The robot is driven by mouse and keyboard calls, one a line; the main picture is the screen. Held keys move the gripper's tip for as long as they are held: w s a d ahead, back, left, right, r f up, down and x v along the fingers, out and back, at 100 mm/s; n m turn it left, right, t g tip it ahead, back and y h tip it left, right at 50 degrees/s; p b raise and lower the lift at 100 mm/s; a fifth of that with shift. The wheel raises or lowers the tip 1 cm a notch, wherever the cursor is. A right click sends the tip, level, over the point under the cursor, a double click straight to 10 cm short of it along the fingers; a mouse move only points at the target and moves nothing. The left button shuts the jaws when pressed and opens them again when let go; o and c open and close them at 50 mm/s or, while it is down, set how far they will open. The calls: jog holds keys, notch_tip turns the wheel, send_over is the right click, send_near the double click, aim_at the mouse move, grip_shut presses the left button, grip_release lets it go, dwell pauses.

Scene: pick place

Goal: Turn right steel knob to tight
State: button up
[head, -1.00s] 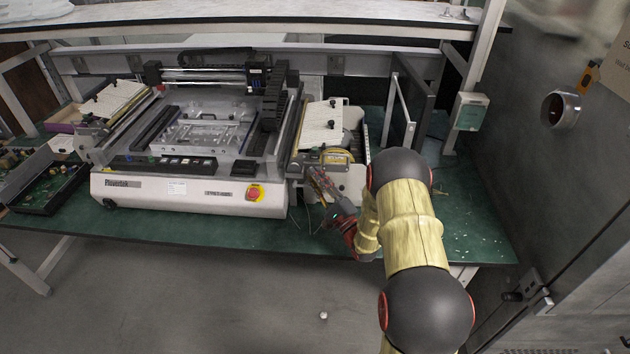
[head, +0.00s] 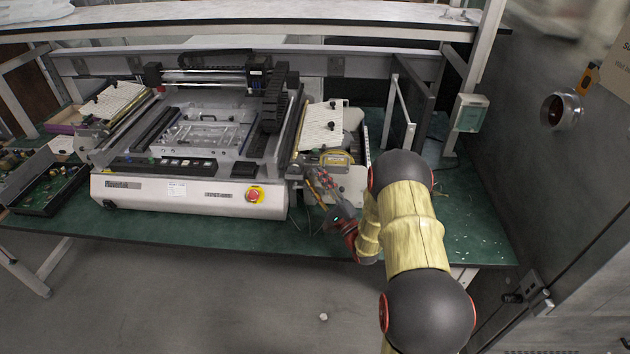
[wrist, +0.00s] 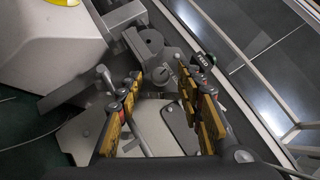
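My gripper (head: 322,180) is at the right end of the benchtop machine (head: 190,196), beside its right feeder unit (head: 352,178). In the wrist view my gripper (wrist: 158,80) is open, with a clear gap between its two yellow-and-black fingers. I cannot tell for certain which part is the right steel knob.
The green bench top (head: 465,215) is mostly clear right of my arm. A tilted white plate (head: 322,122) with black knobs stands above the feeder unit. Upright frames and a dark panel (head: 412,90) stand behind. Thin wires lie near the machine's right front corner.

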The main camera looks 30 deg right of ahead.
jog(key=v, duration=1.1)
jog(key=shift+s, duration=0.25)
jog(key=shift+f, duration=0.1)
